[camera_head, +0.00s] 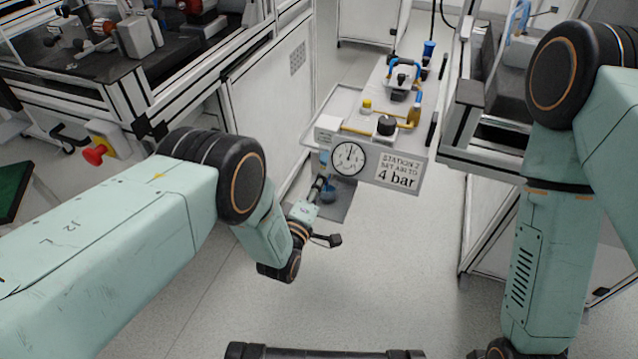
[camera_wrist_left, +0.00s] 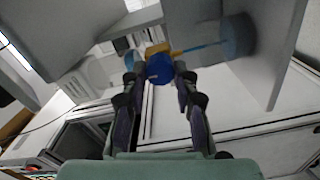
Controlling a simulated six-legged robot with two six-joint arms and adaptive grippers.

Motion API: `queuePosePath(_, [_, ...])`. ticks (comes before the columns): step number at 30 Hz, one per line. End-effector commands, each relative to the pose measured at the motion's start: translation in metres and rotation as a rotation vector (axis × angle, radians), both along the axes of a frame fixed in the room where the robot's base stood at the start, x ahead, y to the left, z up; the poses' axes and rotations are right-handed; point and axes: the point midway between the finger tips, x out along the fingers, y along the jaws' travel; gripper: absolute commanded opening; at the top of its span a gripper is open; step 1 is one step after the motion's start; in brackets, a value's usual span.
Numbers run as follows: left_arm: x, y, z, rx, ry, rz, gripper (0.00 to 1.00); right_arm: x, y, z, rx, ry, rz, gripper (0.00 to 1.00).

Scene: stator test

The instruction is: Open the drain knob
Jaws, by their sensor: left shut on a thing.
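The drain knob is a round blue knob (camera_wrist_left: 159,68) in the left wrist view, on the underside of the station, next to a yellow fitting (camera_wrist_left: 158,48). My left gripper (camera_wrist_left: 157,80) reaches up from below, one finger on each side of the knob, and is shut on it. In the head view my left gripper (camera_head: 318,188) is under the left front of the station panel, small and partly hidden. The knob cannot be made out clearly there. My right arm stands at the right of the head view; its gripper is out of the picture.
The station panel carries a round gauge (camera_head: 348,158) and a "4 bar" sign (camera_head: 397,173). A black knob (camera_head: 387,125) and yellow pipes sit on top. A white cabinet (camera_head: 275,95) stands left, a workbench (camera_head: 490,140) right. The floor in front is clear.

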Motion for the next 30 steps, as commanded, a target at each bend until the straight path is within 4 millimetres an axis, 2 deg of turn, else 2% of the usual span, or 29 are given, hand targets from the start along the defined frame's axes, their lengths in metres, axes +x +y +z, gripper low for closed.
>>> queuePosePath(10, [-0.0012, 0.0005, -0.0017, -0.002, 0.005, 0.0, 0.0, 0.0, 0.0, 0.0, 0.0, 0.0, 0.0, 0.4])
queuePosePath(11, [-0.0012, 0.0005, -0.0017, -0.002, 0.005, 0.0, 0.3, 0.0, 0.0, 0.0, 0.0, 0.0, 0.0, 0.4])
queuePosePath(19, [-0.0005, 0.0003, -0.0009, -0.001, 0.002, 0.001, 0.52, 0.0, 0.0, 0.0, 0.0, 0.0, 0.0, 0.4])
queuePosePath(30, [-0.0039, 0.0013, -0.0005, -0.001, 0.001, 0.0, 0.52, 0.0, 0.0, 0.0001, 0.0, 0.0, 0.0, 0.4])
